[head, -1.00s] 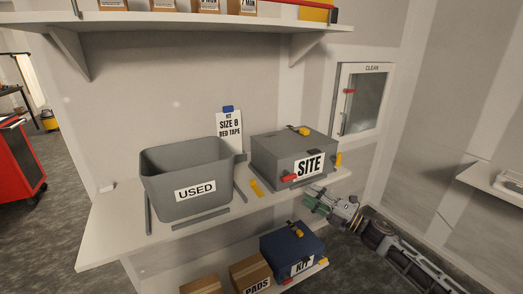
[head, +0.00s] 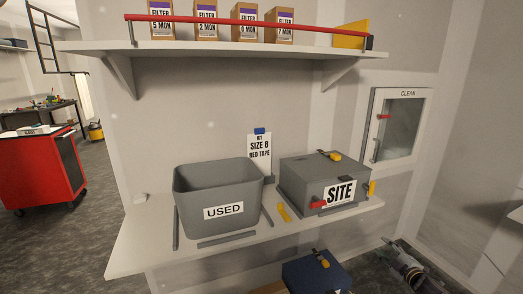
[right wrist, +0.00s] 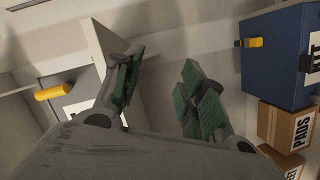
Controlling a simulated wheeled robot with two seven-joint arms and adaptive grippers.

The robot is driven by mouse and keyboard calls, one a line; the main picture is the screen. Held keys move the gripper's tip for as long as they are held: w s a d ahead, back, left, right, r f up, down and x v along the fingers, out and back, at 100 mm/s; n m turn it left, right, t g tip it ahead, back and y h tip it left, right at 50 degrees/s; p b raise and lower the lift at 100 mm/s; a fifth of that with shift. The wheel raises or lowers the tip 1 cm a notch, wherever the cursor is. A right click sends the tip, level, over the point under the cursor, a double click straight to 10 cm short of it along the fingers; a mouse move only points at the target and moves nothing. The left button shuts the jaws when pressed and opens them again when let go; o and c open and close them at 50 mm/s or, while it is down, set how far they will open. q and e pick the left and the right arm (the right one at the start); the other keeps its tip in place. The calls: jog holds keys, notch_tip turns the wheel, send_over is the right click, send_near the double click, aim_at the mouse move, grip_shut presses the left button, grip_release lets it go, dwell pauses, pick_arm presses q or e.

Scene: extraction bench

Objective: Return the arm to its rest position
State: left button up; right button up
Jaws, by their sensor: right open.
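My right gripper (head: 396,250) is at the lower right in the head view, right of the bench shelf (head: 130,262) and below its level. In the right wrist view, my right gripper (right wrist: 160,88) shows two green-padded fingers spread apart with nothing between them. My left gripper is not in view. The grey SITE box (head: 300,181) stands closed on the shelf, with yellow and red latches. Left of it is the grey open-topped USED bin (head: 195,205); its floor is hidden.
The blue KIT box (head: 305,276) sits below the shelf; it also shows in the right wrist view (right wrist: 275,60), beside the cardboard PADS box (right wrist: 286,127). A CLEAN cabinet (head: 398,125) is on the wall. Filter boxes (head: 205,25) stand on the upper shelf. A red cart (head: 40,170) is at left.

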jog(key=s+d+f+m+g+h, duration=0.1)
jog(key=s+d+f+m+g, duration=0.15)
jog(key=f, duration=0.45)
jog(key=s+d+f+m+g+h, duration=0.1)
jog(key=s+d+f+m+h, duration=0.1)
jog(key=s+d+f, duration=0.3)
jog(key=s+d+f+m+g+h, duration=0.1)
jog(key=d+f+m, duration=0.1)
jog(key=f, duration=0.6)
jog(key=s+a+f+m+g+h, duration=0.15)
jog(key=s+f+g, duration=0.25)
jog(key=s+f, duration=1.25)
jog(key=s+a+f+m+g+y, duration=0.1)
jog(key=s+a+f+g, duration=0.1)
jog(key=s+a+f, duration=0.4)
jog(key=s+a+f+m+g+y, duration=0.1)
jog(key=s+a+f+g, duration=0.1)
jog(key=s+f, duration=0.65)
jog(key=s+a+f+g, duration=0.1)
jog(key=s+a+f, duration=0.1)
jog(key=s+a, duration=0.6)
jog(key=s+a+f+m+g+y, duration=0.1)
jog(key=s+a+f, duration=0.1)
jog(key=s+a, duration=0.6)
jog(key=s, duration=0.4)
jog(key=shift+s+a+f+p, duration=0.15)
jog(key=shift+f+p, duration=0.1)
jog(key=shift+p, duration=0.15)
